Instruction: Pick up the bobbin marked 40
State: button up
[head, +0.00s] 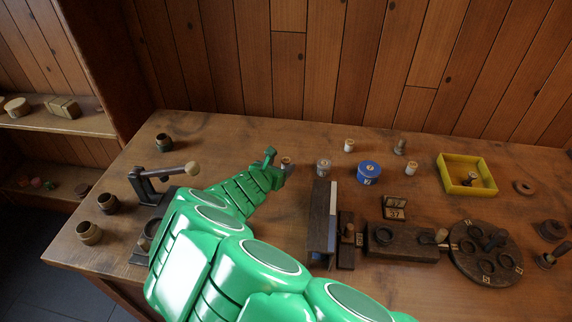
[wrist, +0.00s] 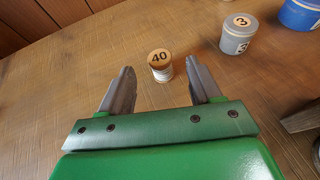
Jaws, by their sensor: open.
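The bobbin marked 40 (wrist: 161,66) stands upright on the wooden table in the wrist view, with a brown top bearing the number and a pale body. In the head view the bobbin (head: 286,161) shows just past my gripper, partly hidden by it. My gripper (wrist: 164,82) is open and empty. In the wrist view the bobbin stands at the far end of the gap between the two grey fingers, a little nearer the right one. My gripper (head: 276,163) is low near the table in the head view.
A grey container marked 3 (wrist: 238,34) and a blue container (wrist: 300,12) stand to the right of the bobbin. A dark upright block (head: 320,216), a yellow tray (head: 447,182) and a round dark board (head: 485,255) are further right. A lever press (head: 150,185) stands left.

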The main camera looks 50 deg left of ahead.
aim_at(285, 161)
jog(key=shift+x, duration=2.5)
jog(key=shift+w+r, duration=0.1)
jog(key=c, duration=1)
